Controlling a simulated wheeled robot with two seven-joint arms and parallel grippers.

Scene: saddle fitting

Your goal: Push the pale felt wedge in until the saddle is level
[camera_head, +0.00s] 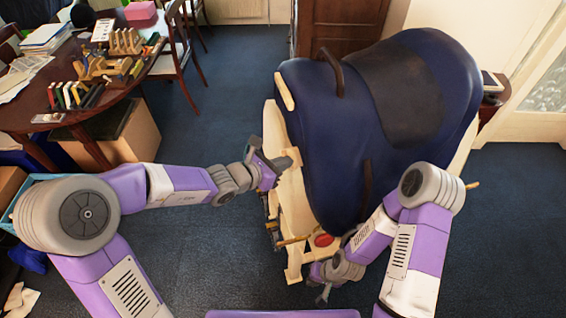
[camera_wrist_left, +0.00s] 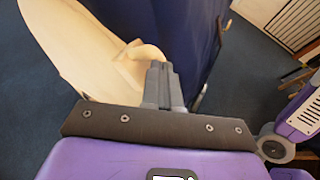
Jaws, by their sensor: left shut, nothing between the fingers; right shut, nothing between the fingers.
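The navy saddle (camera_head: 330,130) with a darker seat panel sits on a pale wooden stand (camera_head: 292,205). A small pale strip (camera_head: 284,92) shows at the saddle's upper left edge; it looks like the felt wedge, but I cannot be sure. My left gripper (camera_head: 282,166) is shut and empty at the stand's left side. In the left wrist view its fingertips (camera_wrist_left: 160,70) are against or very close to a pale rounded piece (camera_wrist_left: 140,52) beside the blue saddle flap (camera_wrist_left: 165,25). My right gripper (camera_head: 323,296) is shut and empty, low in front of the stand.
A red disc (camera_head: 322,240) is on the stand's near end, close to my right arm. A round wooden table (camera_head: 25,110) with books and small racks stands at the left, with a cardboard box (camera_head: 130,135) under it. Blue carpet (camera_head: 225,80) is clear between table and stand.

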